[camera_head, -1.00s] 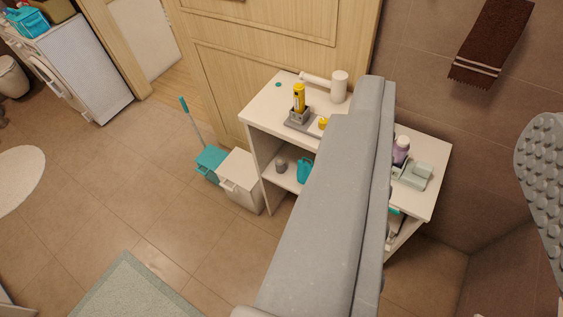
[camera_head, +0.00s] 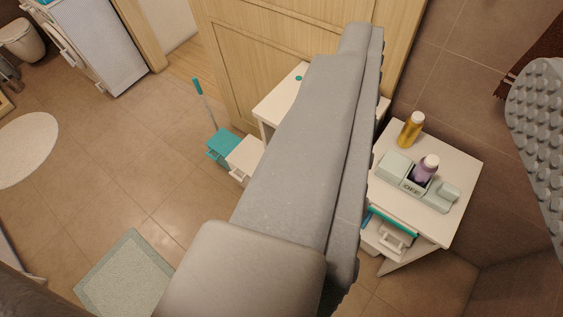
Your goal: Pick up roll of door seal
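I cannot make out a roll of door seal in this view.
A teal dustpan with a handle (camera_head: 222,145) and a white bin (camera_head: 245,158) stand left of the shelf. A washing machine (camera_head: 100,45) is at the upper left. A round rug (camera_head: 25,148) and a green mat (camera_head: 125,280) lie on otherwise open tiled floor.

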